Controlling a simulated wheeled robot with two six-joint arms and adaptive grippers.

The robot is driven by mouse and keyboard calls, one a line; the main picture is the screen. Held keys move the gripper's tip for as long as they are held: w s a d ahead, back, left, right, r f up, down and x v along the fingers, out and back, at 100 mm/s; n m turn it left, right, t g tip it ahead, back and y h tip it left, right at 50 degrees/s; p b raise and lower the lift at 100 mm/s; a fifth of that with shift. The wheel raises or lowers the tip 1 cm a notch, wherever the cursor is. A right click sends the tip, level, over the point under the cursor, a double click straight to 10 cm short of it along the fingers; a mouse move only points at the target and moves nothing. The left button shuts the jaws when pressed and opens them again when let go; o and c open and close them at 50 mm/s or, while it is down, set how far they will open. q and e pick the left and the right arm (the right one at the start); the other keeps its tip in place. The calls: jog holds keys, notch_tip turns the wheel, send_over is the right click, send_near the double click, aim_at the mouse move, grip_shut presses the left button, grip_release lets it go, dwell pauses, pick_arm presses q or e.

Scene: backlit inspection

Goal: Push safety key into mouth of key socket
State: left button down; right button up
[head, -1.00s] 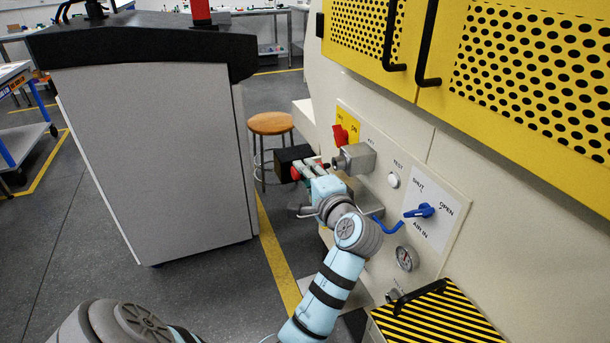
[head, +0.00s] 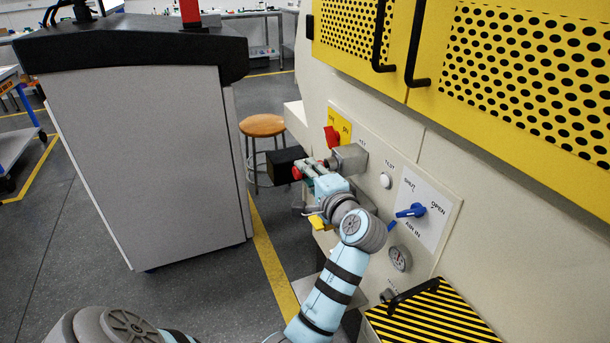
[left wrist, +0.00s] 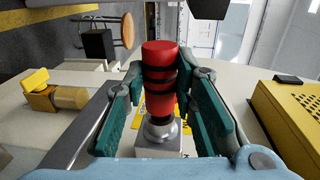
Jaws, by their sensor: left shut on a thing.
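The safety key (head: 297,173) shows as a red knob at the tip of my left gripper (head: 308,170). In the left wrist view the key (left wrist: 160,60) is a red cylinder crossed by dark bands. The teal fingers of the left gripper (left wrist: 160,88) are shut on it from both sides. The key socket (head: 350,158) is a grey box on the machine's panel. In the left wrist view the key's lower end meets the round silver mouth of the socket (left wrist: 158,132), lined up with it. How deep it sits is hidden. My right gripper is not in view.
A red switch (head: 332,136) on a yellow plate is beside the socket. A test button (head: 385,181), a blue air valve handle (head: 411,211) and a gauge (head: 399,258) are to the right. A stool (head: 262,126) and a grey cabinet (head: 145,160) stand to the left.

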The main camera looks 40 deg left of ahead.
pick_arm(q)
jog(key=shift+w+d, duration=0.3)
jog(key=shift+w, duration=0.2)
